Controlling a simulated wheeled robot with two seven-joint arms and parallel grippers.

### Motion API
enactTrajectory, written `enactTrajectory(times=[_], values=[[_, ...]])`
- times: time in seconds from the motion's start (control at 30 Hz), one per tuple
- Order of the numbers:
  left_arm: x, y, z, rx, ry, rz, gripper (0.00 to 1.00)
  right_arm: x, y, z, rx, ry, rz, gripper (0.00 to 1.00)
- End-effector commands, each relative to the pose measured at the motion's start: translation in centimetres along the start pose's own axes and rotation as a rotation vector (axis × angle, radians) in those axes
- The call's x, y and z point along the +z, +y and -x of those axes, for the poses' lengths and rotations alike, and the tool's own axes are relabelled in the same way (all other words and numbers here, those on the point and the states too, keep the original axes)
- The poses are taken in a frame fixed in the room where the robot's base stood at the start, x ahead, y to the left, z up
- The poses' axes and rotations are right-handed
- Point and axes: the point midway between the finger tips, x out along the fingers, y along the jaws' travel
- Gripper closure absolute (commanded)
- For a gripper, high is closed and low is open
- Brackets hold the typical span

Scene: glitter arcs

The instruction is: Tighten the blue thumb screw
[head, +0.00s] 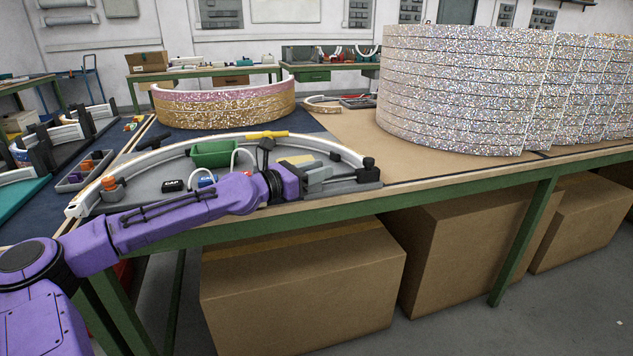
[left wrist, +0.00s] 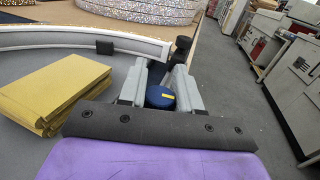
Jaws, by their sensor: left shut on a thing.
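My left gripper (head: 322,176) reaches over the front right part of the grey fixture (head: 146,187) on the bench. The fingers are shut on the screw. In the head view the screw is hidden by the gripper. A black clamp post (head: 368,167) stands just beyond the fingertips, at the right end of the curved light strip (head: 345,152). My right gripper is not in view.
On the fixture are a green bin (head: 215,153), a yellow-handled tool (head: 267,134) and a stack of yellow sheets (left wrist: 55,88). Tall stacks of glitter arcs (head: 455,90) stand behind to the right. Brown bench top (head: 420,160) between is clear. Cardboard boxes (head: 300,290) sit below.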

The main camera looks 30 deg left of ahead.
Motion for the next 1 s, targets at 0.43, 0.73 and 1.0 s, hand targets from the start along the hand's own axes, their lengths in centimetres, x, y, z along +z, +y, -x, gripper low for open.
enactTrajectory(times=[0.43,0.73,1.0], values=[[0.3,0.0,0.0,-0.002,-0.005,-0.001,0.51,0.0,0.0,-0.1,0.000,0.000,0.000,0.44],[0.3,0.0,0.0,-0.002,-0.003,-0.001,0.45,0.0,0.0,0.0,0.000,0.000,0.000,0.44],[5.4,-0.3,0.3,-0.002,-0.006,-0.001,0.45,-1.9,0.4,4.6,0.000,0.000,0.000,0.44]])
